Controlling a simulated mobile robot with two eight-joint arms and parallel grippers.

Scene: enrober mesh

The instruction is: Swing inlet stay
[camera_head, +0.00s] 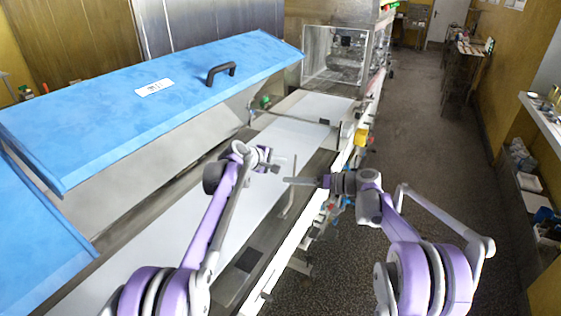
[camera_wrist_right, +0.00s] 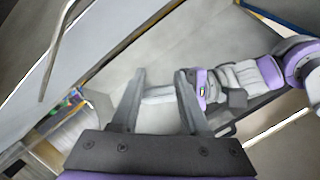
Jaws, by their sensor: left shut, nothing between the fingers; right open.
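A thin bent metal rod (camera_head: 289,201), which may be the inlet stay, stands at the near edge of the pale belt, just below my right gripper's fingertips. A similar bent rod (camera_wrist_right: 52,52) shows at the upper left of the right wrist view. My left gripper (camera_head: 281,163) is shut and empty above the belt. My right gripper (camera_head: 297,182) points left over the belt edge, with its fingers open. In the right wrist view the fingers (camera_wrist_right: 157,95) are spread, and my left gripper shows beyond them. Neither gripper visibly holds the rod.
A large blue lid (camera_head: 110,105) with a black handle (camera_head: 221,72) is raised at the left. The pale belt (camera_head: 310,107) runs back to a clear-walled machine housing (camera_head: 335,55). Yellow and blue fittings line its right rail. The floor (camera_head: 425,130) at the right is open.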

